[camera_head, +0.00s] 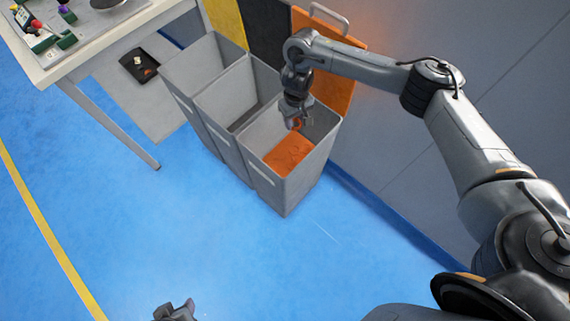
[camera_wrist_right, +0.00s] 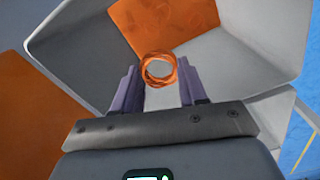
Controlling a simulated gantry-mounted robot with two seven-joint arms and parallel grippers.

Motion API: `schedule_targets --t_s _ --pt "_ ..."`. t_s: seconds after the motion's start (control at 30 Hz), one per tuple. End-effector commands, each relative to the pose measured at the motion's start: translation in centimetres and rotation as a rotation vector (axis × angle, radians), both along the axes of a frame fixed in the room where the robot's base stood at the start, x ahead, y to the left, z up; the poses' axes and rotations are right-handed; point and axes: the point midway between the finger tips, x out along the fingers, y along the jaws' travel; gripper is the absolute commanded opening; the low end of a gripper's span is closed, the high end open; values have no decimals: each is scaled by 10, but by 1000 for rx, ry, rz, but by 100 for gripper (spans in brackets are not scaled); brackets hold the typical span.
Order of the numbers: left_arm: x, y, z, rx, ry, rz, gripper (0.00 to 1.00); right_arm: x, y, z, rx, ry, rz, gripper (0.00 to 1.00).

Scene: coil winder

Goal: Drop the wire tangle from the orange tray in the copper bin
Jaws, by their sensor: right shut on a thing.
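The wire tangle (camera_wrist_right: 158,69) is a small ring of orange-copper strands. It also shows in the head view (camera_head: 297,124). My right gripper (camera_head: 294,119) is shut on it, with the tangle between the fingertips in the wrist view. The gripper points down inside the mouth of the copper bin (camera_head: 284,199), the rightmost grey bin, which has an orange floor and an orange panel (camera_head: 333,86) behind it. The tangle is above the bin floor. A dark grey piece at the bottom edge looks like my left gripper (camera_head: 176,312), mostly cut off. I see no orange tray.
Two more grey bins stand to the left, the middle one (camera_head: 213,106) and the left one (camera_head: 182,74), with black and yellow panels behind. A table (camera_head: 100,38) with small parts is at the top left. Open blue floor (camera_head: 180,220) lies in front.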

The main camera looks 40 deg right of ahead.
Motion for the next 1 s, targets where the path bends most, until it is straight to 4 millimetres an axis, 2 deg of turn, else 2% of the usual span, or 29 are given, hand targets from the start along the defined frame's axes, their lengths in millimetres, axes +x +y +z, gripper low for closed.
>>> schedule_targets --t_s 0.1,0.13,0.3,0.67,0.87,1.0 --pt "0 0 1 0 0 0 43 0 0 0 0 0 0 13" --pt "0 0 1 0 0 0 43 0 0 0 0 0 0 46" --pt "0 0 1 -2 0 2 43 0 0 0 0 0 0 72" --pt "0 -3 4 -14 0 9 43 0 0 4 0 0 0 72" --pt "0 -3 22 -13 0 8 43 0 0 27 -1 -1 1 72" --pt "0 -2 41 -11 0 7 43 1 -1 52 -1 -2 1 72"
